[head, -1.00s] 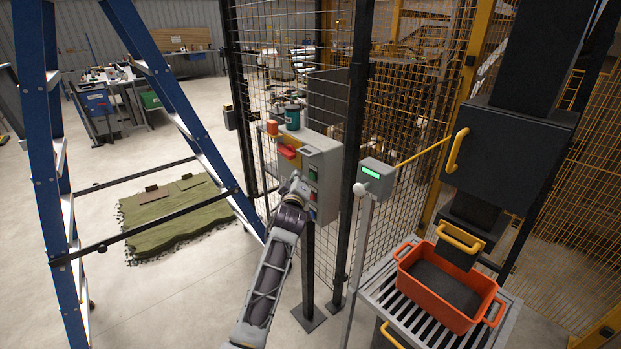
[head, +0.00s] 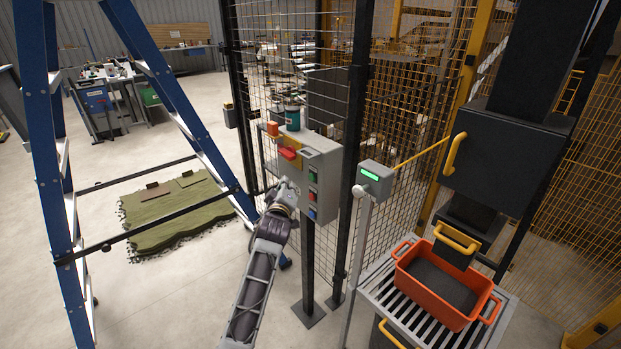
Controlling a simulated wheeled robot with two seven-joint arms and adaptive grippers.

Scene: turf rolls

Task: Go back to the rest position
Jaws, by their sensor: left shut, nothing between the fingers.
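My left arm comes up from the bottom of the head view, and my left gripper (head: 286,184) is at its far end. The gripper is shut and empty. It is close to the lower left side of the grey control box (head: 322,171), which carries green, red and blue buttons on its right face and a red-and-yellow part on its front. I cannot tell whether the gripper touches the box. My right gripper is not in view.
A blue stepladder (head: 178,105) stands at left, with green turf (head: 176,217) on the floor behind it. A mesh fence (head: 275,75) runs behind the box. At right, an orange crate (head: 431,305) sits on a slatted roller stand near a small grey display box (head: 375,180).

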